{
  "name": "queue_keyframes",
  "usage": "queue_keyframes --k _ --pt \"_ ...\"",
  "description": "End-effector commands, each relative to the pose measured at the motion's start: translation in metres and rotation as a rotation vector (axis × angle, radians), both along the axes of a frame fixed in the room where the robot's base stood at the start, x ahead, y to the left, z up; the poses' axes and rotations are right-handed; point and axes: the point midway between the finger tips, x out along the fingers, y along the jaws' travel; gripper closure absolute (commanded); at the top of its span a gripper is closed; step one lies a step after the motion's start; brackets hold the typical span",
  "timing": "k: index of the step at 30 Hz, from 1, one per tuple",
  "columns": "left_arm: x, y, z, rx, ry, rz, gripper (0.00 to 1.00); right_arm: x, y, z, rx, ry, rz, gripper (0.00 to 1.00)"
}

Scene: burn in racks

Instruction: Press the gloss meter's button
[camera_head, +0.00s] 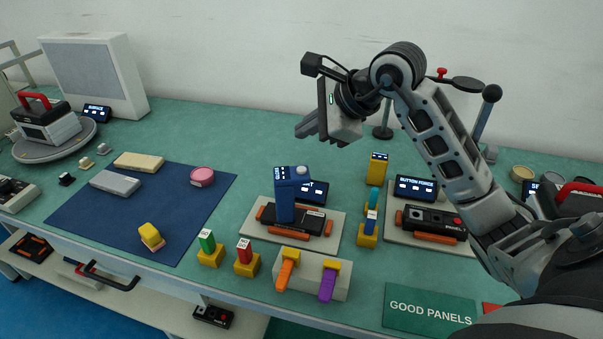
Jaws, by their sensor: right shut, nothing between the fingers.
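A blue upright device (286,195) with small lettering on its side, which looks like the gloss meter, stands at the middle of the table. A small round light spot, perhaps its button, is on its top. It stands on or against a black unit (308,220) held between orange blocks on a grey plate (334,240); I cannot tell if they touch. My right gripper (308,130) is shut and empty, in the air above and beyond the blue device, apart from it. My left gripper is not in view.
A "BUTTON FORCE" display (415,187) and a second black unit (432,219) are at right, near my right arm. Yellow holders with coloured pieces and a grey block (335,283) stand in front. A dark blue mat (110,215) at left has free room.

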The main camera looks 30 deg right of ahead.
Motion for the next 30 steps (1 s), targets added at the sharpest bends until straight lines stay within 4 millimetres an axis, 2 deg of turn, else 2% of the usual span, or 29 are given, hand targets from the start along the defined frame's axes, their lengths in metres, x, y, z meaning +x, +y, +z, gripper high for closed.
queue_keyframes --k 1,3,10,15,30 --pt "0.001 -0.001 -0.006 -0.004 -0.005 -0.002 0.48 0.000 0.001 -0.014 0.003 0.001 0.001 1.00" --pt "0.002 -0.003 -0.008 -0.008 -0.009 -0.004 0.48 0.000 0.001 -0.024 0.003 0.000 0.000 1.00" --pt "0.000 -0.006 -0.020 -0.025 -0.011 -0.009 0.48 0.000 0.000 -0.050 -0.002 0.001 0.000 1.00" --pt "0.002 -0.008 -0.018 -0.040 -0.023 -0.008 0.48 0.000 0.000 -0.056 -0.002 -0.001 0.000 1.00" --pt "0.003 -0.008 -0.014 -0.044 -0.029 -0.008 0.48 0.000 0.000 -0.055 0.000 0.000 0.000 1.00"
